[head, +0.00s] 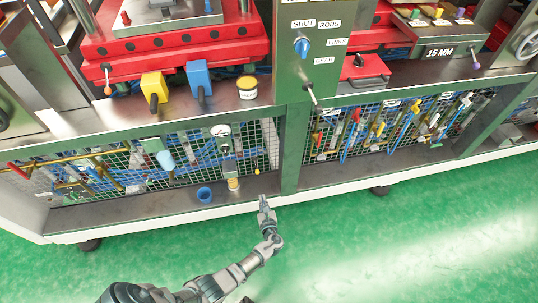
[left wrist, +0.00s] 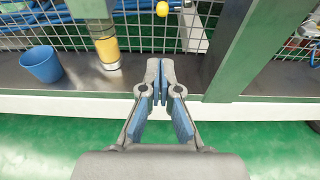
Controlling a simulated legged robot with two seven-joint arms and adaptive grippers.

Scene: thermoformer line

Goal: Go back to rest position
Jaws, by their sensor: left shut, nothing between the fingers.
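My left gripper (head: 264,203) is at the lower middle of the head view, in front of the line's lower shelf edge. In the left wrist view the left gripper (left wrist: 160,88) is shut, its blue-padded fingers meeting with nothing between them. It points at the lower shelf (left wrist: 185,75), right of a yellow-banded cylinder and left of a green post. It looks apart from these things. My right gripper is in neither view.
A blue cup (head: 204,195) and a yellow-banded cylinder (head: 233,184) are on the lower shelf. A green post (head: 293,150) stands right of the gripper. Mesh panels with valves and hoses lie behind. The green floor (head: 400,240) in front is clear.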

